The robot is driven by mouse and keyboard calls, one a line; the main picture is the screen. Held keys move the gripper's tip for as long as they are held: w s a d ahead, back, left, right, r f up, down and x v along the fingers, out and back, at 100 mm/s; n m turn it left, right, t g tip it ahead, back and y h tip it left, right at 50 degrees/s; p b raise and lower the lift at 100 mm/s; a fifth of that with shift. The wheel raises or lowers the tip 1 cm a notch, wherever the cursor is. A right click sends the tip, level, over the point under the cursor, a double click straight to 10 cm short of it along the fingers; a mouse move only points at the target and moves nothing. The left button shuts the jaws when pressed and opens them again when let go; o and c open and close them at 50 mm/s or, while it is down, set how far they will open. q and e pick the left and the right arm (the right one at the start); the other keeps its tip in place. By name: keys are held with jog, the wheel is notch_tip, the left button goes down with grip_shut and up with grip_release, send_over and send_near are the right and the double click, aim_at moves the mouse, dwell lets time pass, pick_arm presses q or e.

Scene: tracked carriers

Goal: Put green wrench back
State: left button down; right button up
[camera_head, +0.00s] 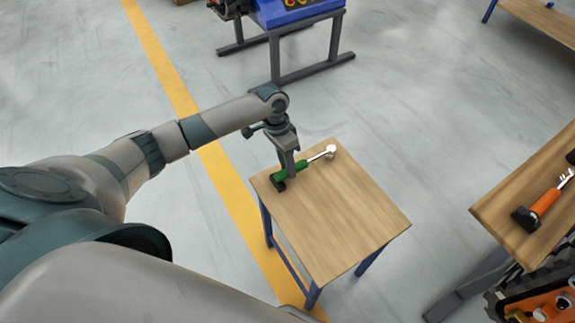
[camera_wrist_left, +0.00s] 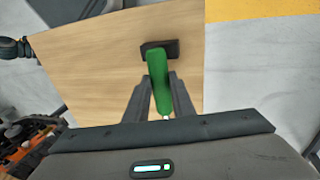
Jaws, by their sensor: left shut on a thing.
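The green wrench (camera_head: 302,166) lies at the far left part of a small wooden table (camera_head: 335,215), with its silver head pointing right and a black end at the left. My left gripper (camera_head: 280,178) reaches down onto its green handle. In the left wrist view, the left gripper (camera_wrist_left: 160,95) has its two fingers on either side of the green handle (camera_wrist_left: 158,72), shut on it. The black end (camera_wrist_left: 160,48) shows beyond the fingertips. I cannot tell whether the wrench touches the tabletop. My right gripper is not in view.
A second wooden table (camera_head: 520,215) at the right holds an orange-handled wrench (camera_head: 545,202) with a black end. Below it are orange and black parts (camera_head: 540,300). A blue machine on a grey stand (camera_head: 295,60) stands at the back. The small table's right side is clear.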

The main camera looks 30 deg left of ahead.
pick_arm(q)
jog(key=c, duration=1.5)
grip_release()
jog(key=b+v, duration=0.1)
jog(key=v, duration=1.1)
